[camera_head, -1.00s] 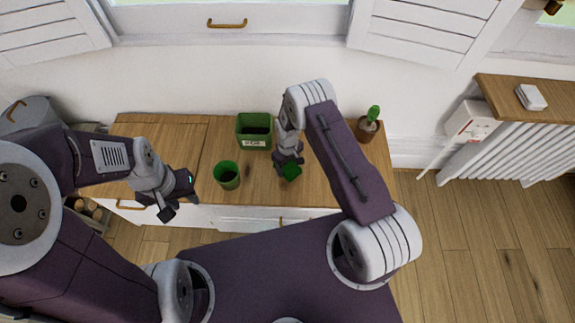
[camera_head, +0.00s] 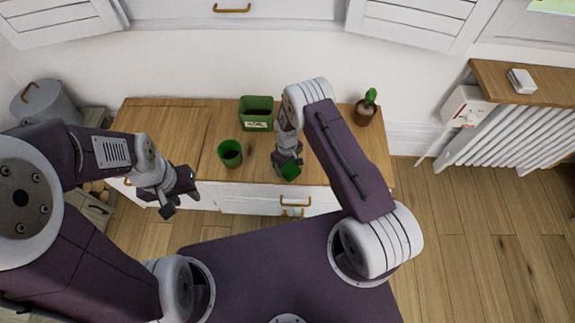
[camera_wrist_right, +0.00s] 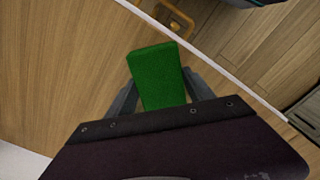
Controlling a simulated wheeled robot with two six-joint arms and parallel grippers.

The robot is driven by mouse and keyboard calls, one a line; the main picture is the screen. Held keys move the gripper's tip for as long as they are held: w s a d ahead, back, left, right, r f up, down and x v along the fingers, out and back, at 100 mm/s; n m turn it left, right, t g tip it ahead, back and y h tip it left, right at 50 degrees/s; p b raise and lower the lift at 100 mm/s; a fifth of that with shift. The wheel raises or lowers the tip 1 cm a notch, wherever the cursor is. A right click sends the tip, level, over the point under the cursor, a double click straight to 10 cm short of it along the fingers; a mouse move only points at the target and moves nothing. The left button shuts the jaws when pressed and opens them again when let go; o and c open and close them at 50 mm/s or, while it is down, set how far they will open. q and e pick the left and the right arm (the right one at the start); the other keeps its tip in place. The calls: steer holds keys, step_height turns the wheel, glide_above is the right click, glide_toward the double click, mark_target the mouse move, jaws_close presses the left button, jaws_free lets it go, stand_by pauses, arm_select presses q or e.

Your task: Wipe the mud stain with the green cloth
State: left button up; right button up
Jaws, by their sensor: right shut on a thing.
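The green cloth (camera_head: 290,171) is a small folded block in my right gripper (camera_head: 289,166), above the front edge of the wooden cabinet top (camera_head: 165,135). In the right wrist view the cloth (camera_wrist_right: 157,75) sits between the two fingers, which are shut on it. A small dark brown spot (camera_head: 249,147), which looks like the mud stain, lies on the wood left of the right gripper, between the green cup and green bin. My left gripper (camera_head: 181,203) hangs empty in front of the cabinet's left part, its fingers apart.
A green cup (camera_head: 230,154) and a green labelled bin (camera_head: 256,115) stand left of my right arm. A potted cactus (camera_head: 367,107) stands at the right end. A radiator (camera_head: 510,130) is further right. The left part of the cabinet top is clear.

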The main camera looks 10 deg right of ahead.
mark_target(287, 166)
step_height(287, 166, up, 3)
steer(key=shift+f+p, duration=0.1)
steer(key=shift+p, duration=0.55)
steer(key=shift+w+r+p, duration=0.1)
steer(key=shift+r+p, duration=0.5)
steer(key=shift+r, duration=0.1)
steer(key=shift+r+p, duration=1.4)
steer(key=shift+r, duration=0.55)
